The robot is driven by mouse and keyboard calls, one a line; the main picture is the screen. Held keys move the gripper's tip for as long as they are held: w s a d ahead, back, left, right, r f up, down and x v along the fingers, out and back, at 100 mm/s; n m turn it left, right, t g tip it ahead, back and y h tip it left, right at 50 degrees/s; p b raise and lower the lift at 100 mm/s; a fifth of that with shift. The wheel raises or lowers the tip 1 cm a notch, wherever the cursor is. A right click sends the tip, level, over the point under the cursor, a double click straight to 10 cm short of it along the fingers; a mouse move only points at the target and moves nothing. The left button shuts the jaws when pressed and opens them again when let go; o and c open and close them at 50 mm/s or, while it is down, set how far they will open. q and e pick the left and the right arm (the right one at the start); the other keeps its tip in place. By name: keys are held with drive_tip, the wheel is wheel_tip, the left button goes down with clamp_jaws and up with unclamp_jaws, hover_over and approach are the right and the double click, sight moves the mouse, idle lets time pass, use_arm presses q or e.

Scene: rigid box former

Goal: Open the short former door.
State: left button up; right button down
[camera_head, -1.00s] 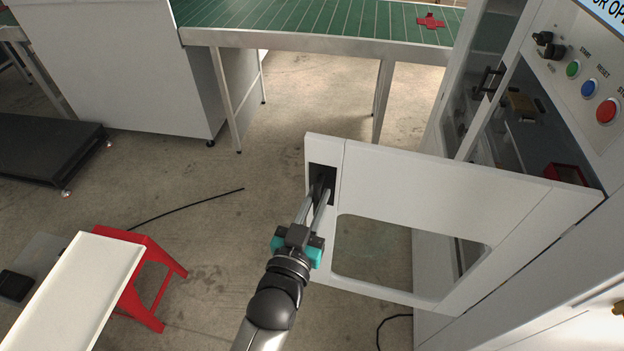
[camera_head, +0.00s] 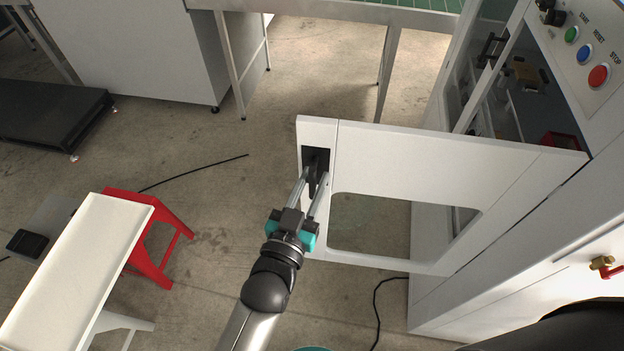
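The short former door (camera_head: 430,160) is a white panel with a large cut-out window. It stands swung out from the white machine (camera_head: 545,225), and the machine's interior shows behind it. A black recessed handle (camera_head: 316,160) sits near the door's free left edge. My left gripper (camera_head: 315,183) reaches up to this handle, its two fingers on either side of the dark handle part. Whether the fingers press on it cannot be made out. My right gripper is not in view.
Control buttons (camera_head: 598,76) are at the upper right. A red-and-brass valve (camera_head: 605,267) is at the right. A white tray (camera_head: 75,262) by a red stool (camera_head: 150,240) stands at the lower left. A black cable lies on the floor; floor left of the door is open.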

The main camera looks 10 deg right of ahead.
use_arm(q)
drive_tip(key=shift+o, duration=1.1)
drive_tip(key=b+v, duration=0.1)
drive_tip(key=v, duration=1.4)
drive_tip(key=shift+a+f, duration=0.1)
